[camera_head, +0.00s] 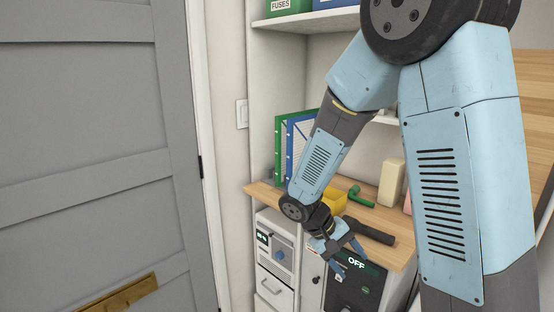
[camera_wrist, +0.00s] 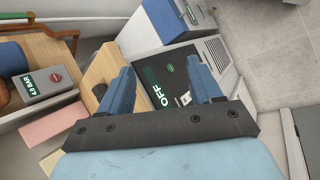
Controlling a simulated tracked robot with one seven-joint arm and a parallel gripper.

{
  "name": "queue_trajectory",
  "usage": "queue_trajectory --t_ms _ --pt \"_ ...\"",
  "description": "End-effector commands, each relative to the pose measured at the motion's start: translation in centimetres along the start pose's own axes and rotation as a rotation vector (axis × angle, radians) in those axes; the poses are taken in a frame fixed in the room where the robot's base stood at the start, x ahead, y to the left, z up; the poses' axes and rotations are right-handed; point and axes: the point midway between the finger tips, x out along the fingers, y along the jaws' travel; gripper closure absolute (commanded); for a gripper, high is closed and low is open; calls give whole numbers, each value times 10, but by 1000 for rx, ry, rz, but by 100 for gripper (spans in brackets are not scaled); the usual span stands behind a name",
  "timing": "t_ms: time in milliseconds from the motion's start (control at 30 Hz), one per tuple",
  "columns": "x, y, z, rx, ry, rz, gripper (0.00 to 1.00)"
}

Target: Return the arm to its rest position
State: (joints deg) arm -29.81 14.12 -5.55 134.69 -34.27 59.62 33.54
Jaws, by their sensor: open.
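My gripper (camera_head: 350,260) hangs at the end of my bent blue and grey arm, in front of the wooden counter's front edge in the head view. Its jaws are open and nothing is seen between them. In the wrist view the two blue fingers of my gripper (camera_wrist: 160,68) stand apart, with a black panel reading "OFF" (camera_wrist: 158,92) behind them. The same black panel (camera_head: 366,283) shows in the head view just below and behind the fingers. No towel is in view.
The wooden counter (camera_head: 262,192) holds binders (camera_head: 283,150), a yellow bin (camera_head: 334,202), a green object (camera_head: 358,197), a cream container (camera_head: 391,183) and a dark cylinder (camera_head: 369,230). Shelves (camera_head: 305,22) rise above. A grey door (camera_head: 90,150) stands left. The wrist view shows tiled floor (camera_wrist: 275,45).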

Motion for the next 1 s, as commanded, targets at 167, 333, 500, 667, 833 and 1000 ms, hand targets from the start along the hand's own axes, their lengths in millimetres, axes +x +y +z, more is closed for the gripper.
queue_trajectory --t_ms 167,333,500,667,833,1000 --pt "-19 26 21 62 48 -114 36" --pt "-35 47 42 114 102 -211 36" --pt "-51 66 65 165 167 -299 36" --pt "-65 82 87 213 239 -372 36" --pt "-80 96 112 262 325 -436 36" --pt "-94 108 137 311 421 -489 36"
